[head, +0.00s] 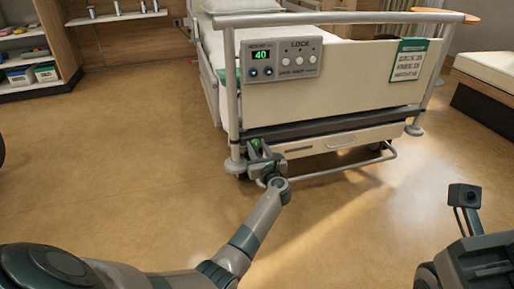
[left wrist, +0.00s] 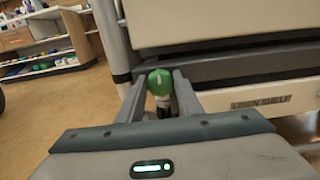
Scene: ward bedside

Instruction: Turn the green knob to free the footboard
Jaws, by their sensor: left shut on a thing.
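The green knob (left wrist: 160,82) sits between the two fingers of my left gripper (left wrist: 160,92) in the left wrist view. My left gripper is shut on it. In the head view my left gripper (head: 260,152) reaches the lower left corner of the bed's foot end, and only a bit of the green knob (head: 256,144) shows there. The footboard (head: 345,88) is a cream panel standing upright between two grey posts. My right arm shows at the lower right of the head view, but its fingers cannot be made out.
A control box (head: 281,54) with a green "40" display and a green-edged card (head: 409,60) hang on the footboard. A grey rail (head: 345,172) runs low in front of the bed. Shelves (head: 30,50) stand at the left and a bench (head: 488,80) at the right. The floor is clear.

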